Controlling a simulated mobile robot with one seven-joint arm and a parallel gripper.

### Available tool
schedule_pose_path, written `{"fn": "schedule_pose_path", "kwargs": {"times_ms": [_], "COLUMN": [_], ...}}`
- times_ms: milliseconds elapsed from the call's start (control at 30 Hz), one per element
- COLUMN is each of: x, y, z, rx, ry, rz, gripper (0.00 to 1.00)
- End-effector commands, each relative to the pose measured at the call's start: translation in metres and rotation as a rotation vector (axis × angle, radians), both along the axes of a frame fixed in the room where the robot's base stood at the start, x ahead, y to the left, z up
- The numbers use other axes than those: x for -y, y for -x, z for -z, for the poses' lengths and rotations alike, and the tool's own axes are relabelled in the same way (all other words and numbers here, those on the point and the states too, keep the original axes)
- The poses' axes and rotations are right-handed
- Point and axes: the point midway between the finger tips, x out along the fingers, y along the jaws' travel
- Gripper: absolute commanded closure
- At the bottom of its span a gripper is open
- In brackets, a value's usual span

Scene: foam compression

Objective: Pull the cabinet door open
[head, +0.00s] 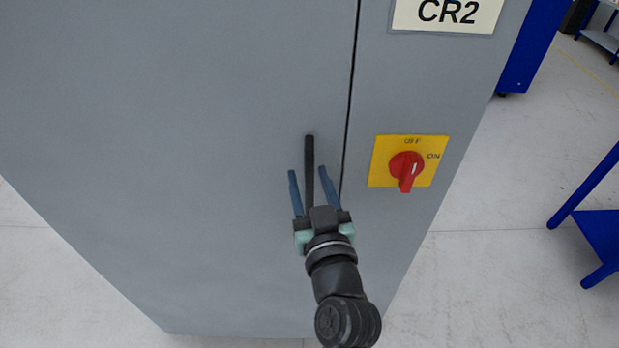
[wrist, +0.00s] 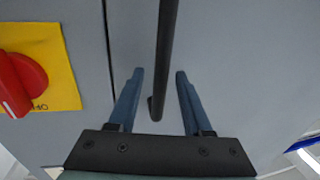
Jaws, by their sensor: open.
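The grey cabinet door (head: 200,150) fills the left and middle of the head view and looks closed, with a thin dark seam on its right. A black vertical bar handle (head: 309,155) is on the door just left of the seam. It also shows in the wrist view (wrist: 166,55). My gripper (head: 308,170) is open in front of the handle, with one blue finger on each side of it. In the wrist view my gripper (wrist: 160,75) has the lower end of the handle between its fingers, with gaps on both sides. Whether a finger touches the door is unclear.
Right of the seam is a yellow plate (head: 380,178) with a red rotary switch (head: 406,170), close to my gripper. A label reading CR2 (head: 446,14) is above it. Blue frames (head: 590,235) stand at the right. Pale floor (head: 480,270) beside the cabinet is clear.

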Motion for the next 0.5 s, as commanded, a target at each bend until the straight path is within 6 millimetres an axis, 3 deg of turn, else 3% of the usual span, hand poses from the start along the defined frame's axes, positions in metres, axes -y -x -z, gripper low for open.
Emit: {"fn": "schedule_pose_path", "kwargs": {"times_ms": [133, 400, 500], "x": [-0.0001, 0.0000, 0.0000], "y": [0.0002, 0.0004, 0.0004], "z": [0.0001, 0.0001, 0.0000], "rx": [0.000, 0.000, 0.000], "ry": [0.000, 0.000, 0.000], "rz": [0.000, 0.000, 0.000], "gripper": [0.50, 0.99, 1.00]}}
